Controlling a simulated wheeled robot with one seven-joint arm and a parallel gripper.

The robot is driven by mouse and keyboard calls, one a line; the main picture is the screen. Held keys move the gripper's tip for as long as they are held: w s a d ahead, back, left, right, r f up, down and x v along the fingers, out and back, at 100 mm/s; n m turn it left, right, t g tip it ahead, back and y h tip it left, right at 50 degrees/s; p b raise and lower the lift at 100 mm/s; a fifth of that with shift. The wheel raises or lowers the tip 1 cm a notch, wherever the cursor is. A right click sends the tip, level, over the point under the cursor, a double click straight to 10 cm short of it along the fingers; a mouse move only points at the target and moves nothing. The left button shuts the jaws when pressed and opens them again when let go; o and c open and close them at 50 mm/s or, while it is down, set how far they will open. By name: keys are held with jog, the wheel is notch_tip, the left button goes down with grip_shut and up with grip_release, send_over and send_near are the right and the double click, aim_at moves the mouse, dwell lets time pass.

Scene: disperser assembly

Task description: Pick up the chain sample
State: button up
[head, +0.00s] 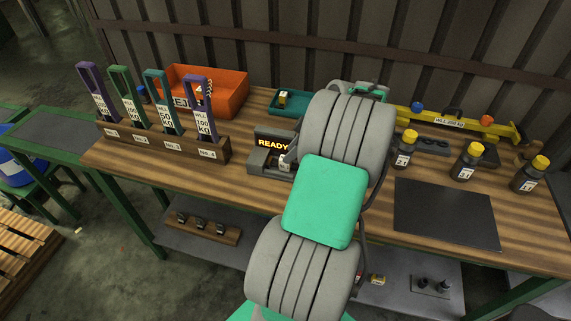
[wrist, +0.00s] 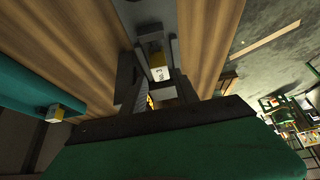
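A small block with a white label and a yellow part, which may be the chain sample (wrist: 158,73), shows in the wrist view between the two fingers of my gripper (wrist: 159,62). The fingers stand on either side of it; I cannot tell whether they touch it. In the head view my arm hides most of the gripper, which is by the right side of the dark device with a lit READY sign (head: 272,143). A small white thing (head: 285,161) shows at the device. A similar yellow and white block (head: 283,98) sits in the teal tray (head: 306,112).
A wooden rack (head: 165,143) with several labelled tags stands left, before an orange bin (head: 232,92). Several dark bottles with yellow caps (head: 467,163) and a yellow beam (head: 440,120) are right. The dark mat (head: 447,212) is bare.

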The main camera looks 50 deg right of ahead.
aim_at(283, 167)
jog(key=x, duration=0.4)
jog(key=shift+w+a+f+p, duration=0.1)
jog(key=shift+f+p, duration=0.1)
jog(key=shift+p, duration=0.15)
grip_shut()
jog(key=shift+r, duration=0.1)
